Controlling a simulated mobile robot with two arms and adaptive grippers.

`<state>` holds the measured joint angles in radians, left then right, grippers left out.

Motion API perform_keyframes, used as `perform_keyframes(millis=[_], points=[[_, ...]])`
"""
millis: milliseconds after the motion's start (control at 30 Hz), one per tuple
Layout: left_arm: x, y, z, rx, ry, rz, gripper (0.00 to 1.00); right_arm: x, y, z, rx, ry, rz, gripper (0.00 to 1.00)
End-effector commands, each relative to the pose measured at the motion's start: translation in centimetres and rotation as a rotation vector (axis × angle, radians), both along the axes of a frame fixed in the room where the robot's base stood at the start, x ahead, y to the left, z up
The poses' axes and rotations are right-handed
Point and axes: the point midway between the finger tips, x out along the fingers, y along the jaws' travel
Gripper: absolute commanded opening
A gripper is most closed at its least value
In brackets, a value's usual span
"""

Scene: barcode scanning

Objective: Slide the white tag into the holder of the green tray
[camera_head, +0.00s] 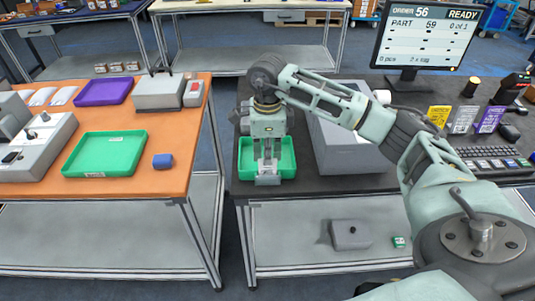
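A green tray (246,172) stands on the dark table, near its front edge. My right gripper (267,172) points straight down over this tray, with its fingertips at the front wall. A small pale grey-white plate (268,181) shows at the fingertips, against the front wall. I cannot tell whether it is the white tag, the tray's holder or both, nor whether the fingers grip it. The gripper hides the middle of the tray. A second green tray (104,153) with a small white label on its front wall lies on the orange table. My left gripper is not in view.
A large grey box (350,150) stands just right of the tray. Yellow, white and purple cards (463,120), a keyboard (495,163) and a monitor (427,36) are further right. The orange table (150,185) holds a purple tray (103,92) and a blue block (163,161). A gap separates the tables.

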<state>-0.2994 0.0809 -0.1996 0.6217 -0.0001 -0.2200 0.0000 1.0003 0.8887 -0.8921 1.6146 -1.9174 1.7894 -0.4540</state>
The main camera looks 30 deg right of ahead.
Motion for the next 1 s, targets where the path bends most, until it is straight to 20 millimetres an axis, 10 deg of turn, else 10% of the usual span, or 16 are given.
perform_keyframes(millis=[400,767,1000], points=[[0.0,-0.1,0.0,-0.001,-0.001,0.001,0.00,0.0,0.0,0.0,0.000,0.000,0.000,0.27],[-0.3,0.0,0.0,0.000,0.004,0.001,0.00,0.0,0.0,0.5,-0.001,-0.001,0.000,0.27],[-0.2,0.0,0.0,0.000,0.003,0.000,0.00,0.2,0.0,4.6,0.000,-0.005,0.000,0.27]])
